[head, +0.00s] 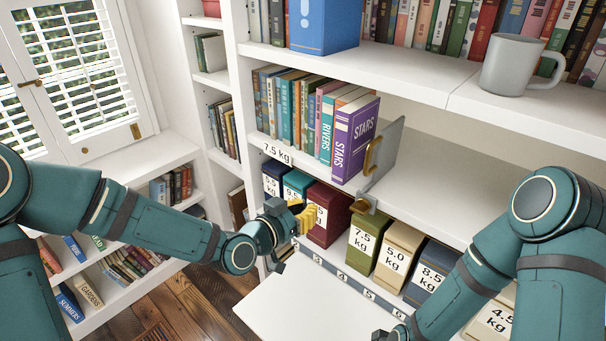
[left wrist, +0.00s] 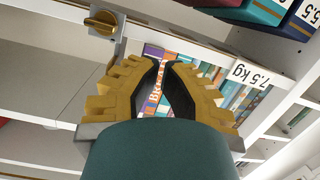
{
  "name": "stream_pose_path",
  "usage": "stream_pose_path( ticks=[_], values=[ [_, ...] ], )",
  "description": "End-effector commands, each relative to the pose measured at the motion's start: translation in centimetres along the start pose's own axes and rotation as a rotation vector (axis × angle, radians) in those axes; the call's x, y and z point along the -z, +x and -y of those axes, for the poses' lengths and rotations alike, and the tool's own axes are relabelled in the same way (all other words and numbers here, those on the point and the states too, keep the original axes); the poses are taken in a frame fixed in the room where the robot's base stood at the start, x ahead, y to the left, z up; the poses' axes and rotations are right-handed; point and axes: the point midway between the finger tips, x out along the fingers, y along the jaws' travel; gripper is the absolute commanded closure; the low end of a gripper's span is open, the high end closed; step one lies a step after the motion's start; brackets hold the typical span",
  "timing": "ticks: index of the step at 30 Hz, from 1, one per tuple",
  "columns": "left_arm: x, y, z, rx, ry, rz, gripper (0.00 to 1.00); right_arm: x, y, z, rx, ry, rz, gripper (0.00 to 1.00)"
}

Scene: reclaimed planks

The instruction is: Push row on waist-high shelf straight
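A row of books (head: 322,115) stands on the middle shelf (head: 440,185); the purple STARS book (head: 352,140) is at its right end, beside a grey plate with a brass knob (head: 372,155). On the shelf below is a row of weight-labelled boxes: dark blue (head: 273,180), teal (head: 297,183), dark red (head: 335,207), olive (head: 371,237), beige (head: 398,250) and blue (head: 430,273). My left gripper (head: 308,217) is in front of the dark red box; contact is unclear. In the left wrist view its fingertips (left wrist: 166,62) nearly meet, with nothing held. My right gripper (head: 390,335) is mostly cut off at the bottom edge.
A white panel (head: 300,305) juts out below the boxes. A grey mug (head: 515,65) and a blue box (head: 325,25) stand on the upper shelf. The middle shelf is bare right of the plate. A low bookcase (head: 130,265) and a shuttered window (head: 75,70) are at left.

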Motion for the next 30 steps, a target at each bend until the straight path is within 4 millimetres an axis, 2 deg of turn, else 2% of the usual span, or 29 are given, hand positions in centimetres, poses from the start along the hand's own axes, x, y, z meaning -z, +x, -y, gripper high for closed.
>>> stream_pose_path(
  ticks=[1, 3, 7, 11, 24, 30],
  values=[
    [2.5, -0.2, -0.1, -0.003, 0.046, -0.058, 1.00, 0.0, -0.3, 0.1, 0.000, 0.001, 0.001, 1.00],
    [4.8, -0.5, -0.6, -0.011, 0.098, -0.117, 1.00, 0.0, -0.4, 0.1, 0.000, 0.001, 0.002, 1.00],
    [7.2, -0.7, -1.0, -0.018, 0.151, -0.178, 1.00, -0.1, -0.5, 0.1, 0.000, 0.001, 0.003, 1.00],
    [7.8, -0.2, -1.2, -0.021, 0.162, -0.193, 1.00, -0.1, -0.5, 0.1, 0.000, 0.001, 0.003, 1.00],
    [8.6, 4.6, -1.4, -0.021, 0.158, -0.189, 1.00, -0.1, -0.6, 0.2, 0.000, 0.001, 0.003, 1.00],
    [8.8, 5.8, -1.4, -0.020, 0.158, -0.188, 1.00, -0.1, -0.8, 0.3, 0.000, 0.001, 0.004, 1.00]
  ],
)
